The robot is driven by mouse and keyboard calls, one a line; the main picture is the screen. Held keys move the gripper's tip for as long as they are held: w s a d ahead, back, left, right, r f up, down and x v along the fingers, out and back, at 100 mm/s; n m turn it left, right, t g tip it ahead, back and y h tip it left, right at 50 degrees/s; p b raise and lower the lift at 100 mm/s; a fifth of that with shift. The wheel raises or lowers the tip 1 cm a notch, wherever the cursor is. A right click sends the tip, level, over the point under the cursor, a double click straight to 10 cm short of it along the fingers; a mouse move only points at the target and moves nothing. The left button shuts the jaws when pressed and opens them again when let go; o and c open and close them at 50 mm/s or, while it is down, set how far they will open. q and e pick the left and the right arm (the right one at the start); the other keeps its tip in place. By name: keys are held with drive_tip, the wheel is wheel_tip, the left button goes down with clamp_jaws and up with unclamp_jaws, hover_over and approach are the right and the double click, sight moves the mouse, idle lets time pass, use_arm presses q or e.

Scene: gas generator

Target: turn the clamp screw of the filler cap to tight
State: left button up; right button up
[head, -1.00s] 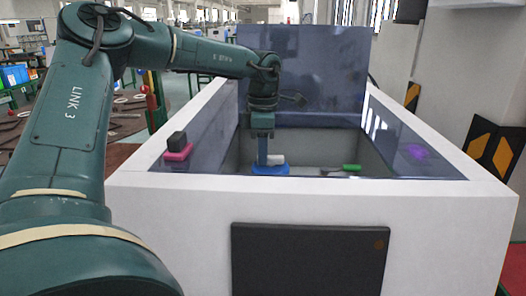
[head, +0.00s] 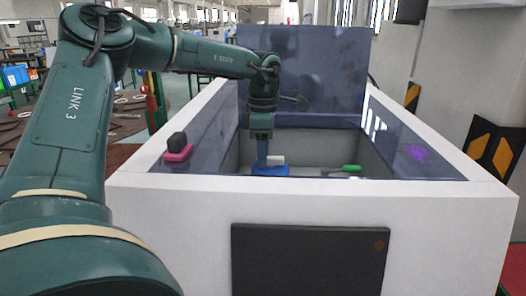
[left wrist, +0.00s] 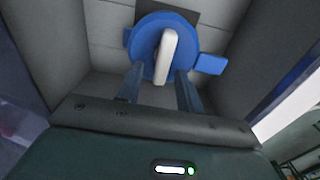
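The blue filler cap (head: 270,170) is low inside the white housing, and shows as a round disc with a side tab in the left wrist view (left wrist: 145,40). Its white clamp screw bar (head: 276,160) stands up from the disc; in the left wrist view the bar (left wrist: 166,55) is slightly tilted. My left gripper (head: 262,164) points down at the cap. In the left wrist view its fingers (left wrist: 159,72) are spread, one each side of the bar's line, with gaps to the bar. Whether the tips reach beside the bar is unclear. My right gripper is not in view.
The white housing's rim (head: 330,187) surrounds the opening, with a raised dark lid (head: 325,75) behind. A green-handled item (head: 351,168) lies inside, right of the cap.

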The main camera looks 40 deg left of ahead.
use_arm(q)
drive_tip(key=shift+r, duration=0.15)
wheel_tip(320, 180, up, 13)
idle(0.5)
idle(0.5)
